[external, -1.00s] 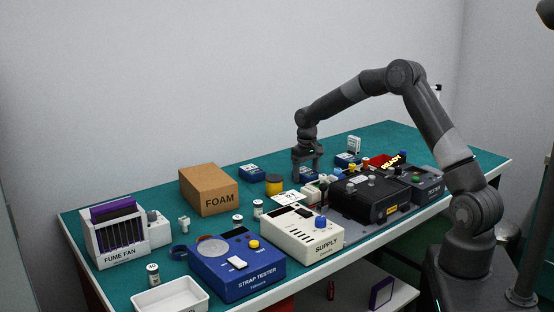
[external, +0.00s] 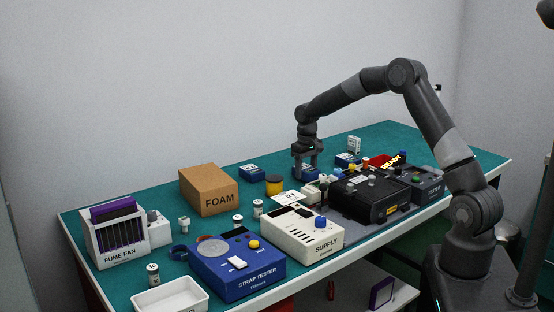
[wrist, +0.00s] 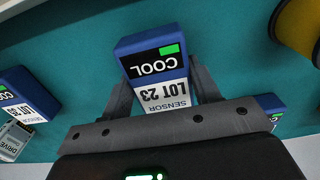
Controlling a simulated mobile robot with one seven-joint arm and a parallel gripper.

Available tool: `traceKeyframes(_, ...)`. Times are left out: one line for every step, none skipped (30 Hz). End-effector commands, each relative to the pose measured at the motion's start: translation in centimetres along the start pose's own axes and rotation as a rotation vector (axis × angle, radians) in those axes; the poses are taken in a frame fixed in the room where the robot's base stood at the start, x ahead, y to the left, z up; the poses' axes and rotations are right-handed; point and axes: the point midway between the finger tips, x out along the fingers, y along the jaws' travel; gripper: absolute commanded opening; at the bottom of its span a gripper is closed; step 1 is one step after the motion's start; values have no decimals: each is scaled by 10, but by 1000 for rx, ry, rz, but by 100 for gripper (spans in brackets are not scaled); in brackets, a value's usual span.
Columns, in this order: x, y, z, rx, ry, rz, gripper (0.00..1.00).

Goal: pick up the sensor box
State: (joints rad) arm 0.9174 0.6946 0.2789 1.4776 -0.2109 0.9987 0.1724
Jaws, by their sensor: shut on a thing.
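The sensor box is a small blue box (wrist: 155,60) with a white label reading SENSOR LOT 23 and a black COOL panel with a green patch. In the wrist view it sits between the two fingers of my gripper (wrist: 157,92), which is shut on it. In the external view my gripper (external: 306,168) points down over the far middle of the table, with the blue box (external: 307,175) partly hidden between its fingers. I cannot tell whether the box touches the table.
Similar blue boxes stand to the left (external: 252,173) and right (external: 346,160) of my gripper. The back of the green table is mostly clear.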

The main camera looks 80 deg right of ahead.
Motion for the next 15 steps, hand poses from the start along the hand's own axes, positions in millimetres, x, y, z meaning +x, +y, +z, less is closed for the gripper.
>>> traceKeyframes(-8,0,0,0,3,0,29)
traceKeyframes(-13,0,0,1,3,0,29)
traceKeyframes(-20,0,-1,0,4,1,29)
traceKeyframes(-26,0,-1,0,5,1,29)
traceKeyframes(-32,0,0,0,4,1,29)
traceKeyframes(-36,11,5,4,2,2,29)
traceKeyframes(-40,18,8,5,2,2,29)
traceKeyframes(-43,24,11,4,3,2,29)
traceKeyframes(-49,32,16,5,3,2,29)
traceKeyframes(-53,39,19,5,3,2,29)
traceKeyframes(-58,45,22,6,4,1,29)
traceKeyframes(-64,53,26,4,4,2,29)
traceKeyframes(-67,59,29,4,3,2,29)
traceKeyframes(-71,65,32,3,2,2,29)
traceKeyframes(-76,72,36,5,2,1,29)
